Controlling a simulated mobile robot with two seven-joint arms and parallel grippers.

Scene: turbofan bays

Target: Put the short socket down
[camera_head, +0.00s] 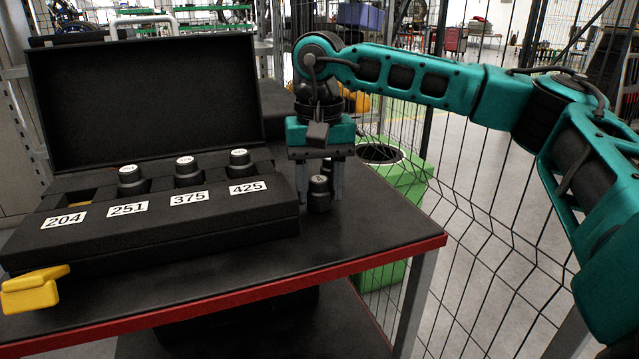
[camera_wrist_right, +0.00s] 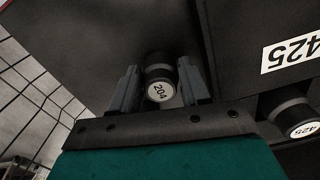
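The short socket (camera_head: 319,193), a dark cylinder, is upright at the black table top, just right of the case. Its end reads 204 in the right wrist view (camera_wrist_right: 160,79). My right gripper (camera_head: 320,188) points down around it, one finger on each side. In the wrist view the right gripper's fingers (camera_wrist_right: 159,84) show narrow gaps beside the socket, so they look slightly open. The socket's base looks on the table, though contact is hard to judge. My left gripper is not in view.
The open black case (camera_head: 170,232) holds sockets 251 (camera_head: 131,181), 375 (camera_head: 188,172) and 425 (camera_head: 240,164); its 204 place looks empty. A yellow piece (camera_head: 32,291) is at the front left. The table's red edge (camera_head: 400,256) and a mesh fence (camera_head: 480,200) lie to the right.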

